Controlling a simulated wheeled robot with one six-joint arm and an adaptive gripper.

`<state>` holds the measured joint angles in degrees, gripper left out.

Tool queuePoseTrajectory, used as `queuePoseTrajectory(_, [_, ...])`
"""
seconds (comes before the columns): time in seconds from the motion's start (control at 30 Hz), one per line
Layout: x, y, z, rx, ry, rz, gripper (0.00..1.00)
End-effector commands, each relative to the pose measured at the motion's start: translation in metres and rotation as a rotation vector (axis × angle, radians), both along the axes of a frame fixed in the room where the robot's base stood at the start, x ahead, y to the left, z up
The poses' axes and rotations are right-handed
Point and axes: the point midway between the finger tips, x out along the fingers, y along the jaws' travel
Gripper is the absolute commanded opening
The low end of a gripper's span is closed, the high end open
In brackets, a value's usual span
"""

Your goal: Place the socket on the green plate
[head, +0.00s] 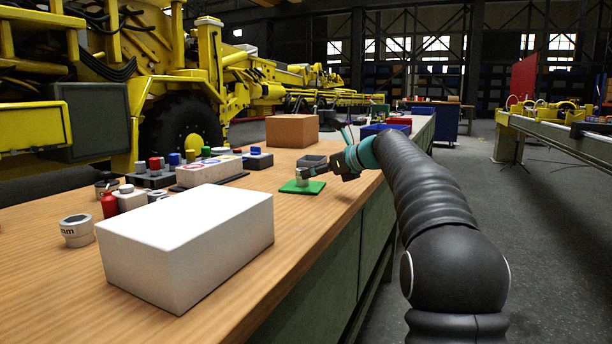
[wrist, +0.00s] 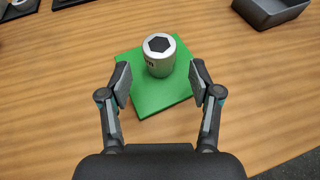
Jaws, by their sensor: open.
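The green plate (head: 303,187) lies flat on the wooden bench, near its right edge. It also shows in the wrist view (wrist: 150,98). A grey metal socket (wrist: 159,56) with a dark hexagonal hole stands upright on the plate, toward its upper part in the wrist view. The socket lies just beyond the fingertips, and no contact shows.
A large white box (head: 185,245) stands at the near part of the bench. Another socket (head: 77,231) stands left of it. A dark grey tray (wrist: 272,8) lies beyond the plate at right. A brown box (head: 292,131) stands farther back. Bare wood surrounds the plate.

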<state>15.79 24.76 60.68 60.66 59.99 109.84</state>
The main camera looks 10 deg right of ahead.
Motion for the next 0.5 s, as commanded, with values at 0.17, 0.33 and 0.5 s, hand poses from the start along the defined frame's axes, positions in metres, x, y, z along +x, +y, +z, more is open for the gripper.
queuePoseTrajectory(0.17, [-0.026, -0.022, 0.015, -0.001, -0.001, -0.003, 0.63])
queuePoseTrajectory(0.33, [-0.042, -0.034, 0.023, -0.001, 0.000, -0.002, 0.63])
queuePoseTrajectory(0.5, [-0.049, -0.039, 0.026, -0.001, -0.001, 0.000, 0.63])
